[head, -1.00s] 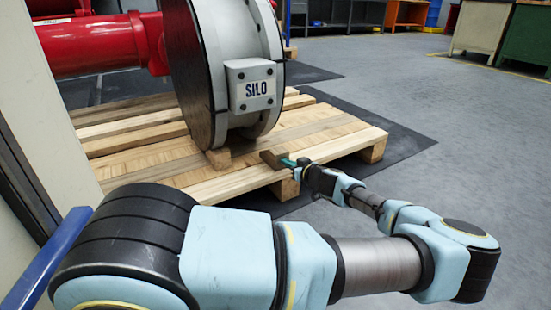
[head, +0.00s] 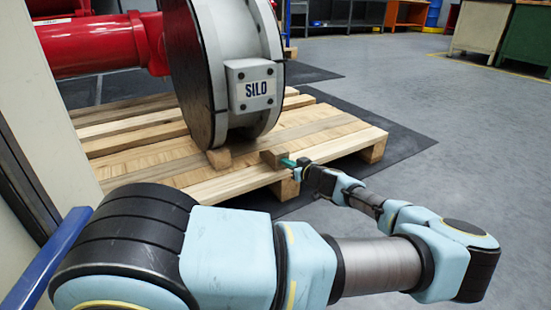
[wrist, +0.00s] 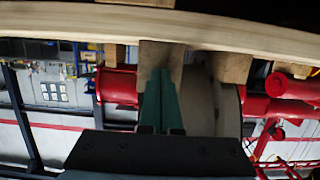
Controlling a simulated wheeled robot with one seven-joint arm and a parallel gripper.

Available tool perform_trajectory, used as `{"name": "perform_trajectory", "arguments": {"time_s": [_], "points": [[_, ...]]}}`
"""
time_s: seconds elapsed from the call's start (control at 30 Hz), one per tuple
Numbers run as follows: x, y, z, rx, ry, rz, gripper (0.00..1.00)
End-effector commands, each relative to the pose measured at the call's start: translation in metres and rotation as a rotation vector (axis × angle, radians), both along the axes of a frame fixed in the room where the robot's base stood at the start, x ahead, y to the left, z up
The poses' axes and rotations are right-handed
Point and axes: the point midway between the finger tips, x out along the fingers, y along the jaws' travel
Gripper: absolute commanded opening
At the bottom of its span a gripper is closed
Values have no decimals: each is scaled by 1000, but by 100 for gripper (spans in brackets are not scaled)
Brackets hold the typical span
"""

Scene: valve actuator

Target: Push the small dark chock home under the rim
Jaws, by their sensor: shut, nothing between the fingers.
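The small dark brown chock (head: 272,157) sits on the pallet, to the right of the big round grey flange (head: 192,75), with a gap between it and the rim. In the wrist view the chock (wrist: 160,52) is straight ahead of the fingertips. My gripper (head: 290,162) has green fingers pressed together and empty, low over the pallet's edge at the chock's right side. In the wrist view the gripper (wrist: 161,75) overlaps the chock's face; whether they touch is hard to tell. A paler wooden block (head: 218,158) sits at the foot of the flange.
The slatted wooden pallet (head: 230,187) carries the flange and a red pipe body (head: 95,45). Open grey floor (head: 450,140) lies to the right.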

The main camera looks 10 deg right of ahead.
Motion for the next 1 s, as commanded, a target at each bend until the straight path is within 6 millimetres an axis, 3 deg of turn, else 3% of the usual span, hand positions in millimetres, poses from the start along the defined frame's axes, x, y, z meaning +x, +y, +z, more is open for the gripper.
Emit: {"name": "perform_trajectory", "arguments": {"time_s": [1.0], "points": [[24,12,0,0,0,0,0]]}}
